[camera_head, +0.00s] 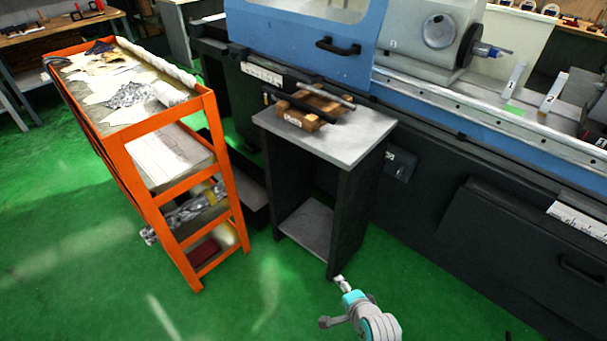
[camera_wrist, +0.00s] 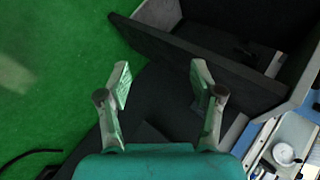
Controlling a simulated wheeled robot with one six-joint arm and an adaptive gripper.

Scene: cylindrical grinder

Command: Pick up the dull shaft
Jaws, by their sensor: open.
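Two shafts lie on a wooden rack on the small table, in the head view. I cannot tell for certain which is the dull one. The wooden rack (camera_head: 312,123) sits on the grey tabletop. My gripper (camera_head: 340,281) is low in front of the table, below the tabletop and well apart from the shafts. In the wrist view my gripper (camera_wrist: 160,78) has its two fingers wide apart with nothing between them. No shaft can be made out in the wrist view.
The small table (camera_head: 364,137) has dark side panels and a lower shelf. The blue and grey grinder (camera_head: 300,40) stands close behind it. An orange shelf cart (camera_head: 215,180) stands to its left. Green floor (camera_head: 100,250) is open at the front left.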

